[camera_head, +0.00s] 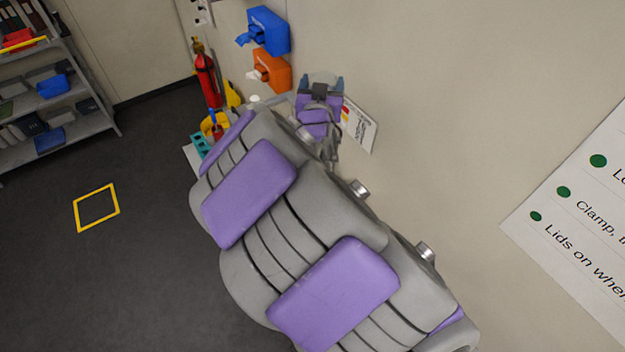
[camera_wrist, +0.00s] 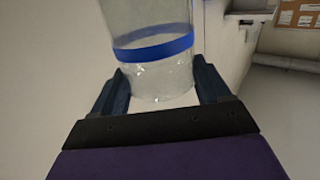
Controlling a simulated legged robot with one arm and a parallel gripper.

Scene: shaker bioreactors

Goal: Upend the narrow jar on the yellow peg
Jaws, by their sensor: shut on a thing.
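A clear jar with a blue band (camera_wrist: 153,48) is between the two dark fingers of my gripper (camera_wrist: 162,84) in the wrist view. My gripper is shut on it. The jar's upper part runs out of the top of that view, and I cannot tell which end is its mouth. In the head view my gripper (camera_head: 321,86) is beyond my purple and grey arm, near the wall, and I cannot make out the jar there. Small yellow shapes (camera_head: 213,124) show at the bench end, but I cannot tell whether one is the yellow peg.
A teal rack (camera_head: 199,144) sits at the bench end, largely hidden by my arm. A red extinguisher (camera_head: 206,80), a blue box (camera_head: 270,30) and an orange box (camera_head: 270,70) are at the wall. Shelves (camera_head: 75,95) stand far left. The floor by the yellow square (camera_head: 97,207) is clear.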

